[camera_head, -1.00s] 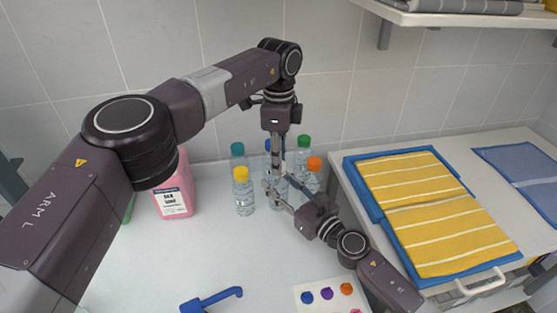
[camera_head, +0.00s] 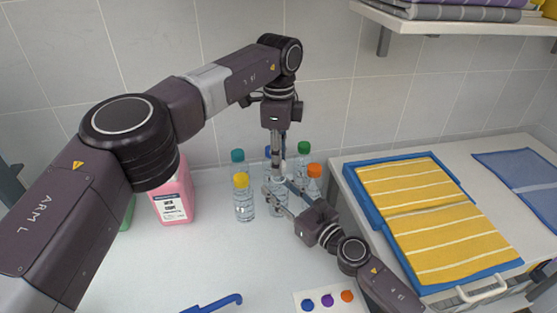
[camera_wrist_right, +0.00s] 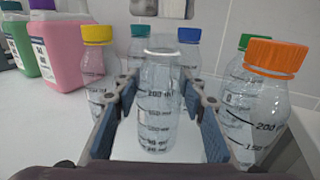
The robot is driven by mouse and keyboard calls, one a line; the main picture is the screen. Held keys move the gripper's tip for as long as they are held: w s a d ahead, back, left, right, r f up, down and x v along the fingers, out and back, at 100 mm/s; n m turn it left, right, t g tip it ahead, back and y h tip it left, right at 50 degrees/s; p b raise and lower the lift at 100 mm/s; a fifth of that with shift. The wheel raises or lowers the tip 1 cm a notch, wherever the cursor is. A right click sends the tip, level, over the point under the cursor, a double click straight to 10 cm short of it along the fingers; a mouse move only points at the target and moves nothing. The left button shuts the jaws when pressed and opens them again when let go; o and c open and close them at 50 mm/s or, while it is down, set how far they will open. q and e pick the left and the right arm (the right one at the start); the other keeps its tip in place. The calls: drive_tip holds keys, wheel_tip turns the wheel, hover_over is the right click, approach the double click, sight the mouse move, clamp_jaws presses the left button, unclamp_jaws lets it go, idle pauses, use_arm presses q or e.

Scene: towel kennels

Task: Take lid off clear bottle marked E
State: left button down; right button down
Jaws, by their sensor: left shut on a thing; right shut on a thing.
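The clear bottle (camera_wrist_right: 158,105) stands upright in the middle of the right wrist view, with measuring marks on its side; I cannot read a letter E. Its bare neck and pale rim show without a lid. My right gripper (camera_wrist_right: 160,110) is shut on its body, one blue-padded finger on each side; in the head view the bottle (camera_head: 278,210) shows between those fingers. My left gripper (camera_head: 279,175) points down from above, shut on the lid, which its fingers hide. In the right wrist view the left gripper (camera_wrist_right: 160,8) shows above the neck, apart from it.
Bottles with yellow (camera_wrist_right: 97,35), teal (camera_head: 237,156), blue (camera_wrist_right: 189,36), green (camera_head: 304,147) and orange (camera_wrist_right: 275,56) caps stand close around. A pink jug (camera_head: 177,196) is at left. Yellow towels (camera_head: 420,205) lie at right.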

use_arm(q)
drive_tip(key=shift+r, duration=1.95)
use_arm(e)
drive_tip(key=c, duration=1.1)
unclamp_jaws()
drive_tip(key=shift+c, duration=0.2)
drive_tip(key=v, duration=1)
drive_tip(key=shift+s+d, duration=0.7)
drive_tip(key=shift+s, duration=0.1)
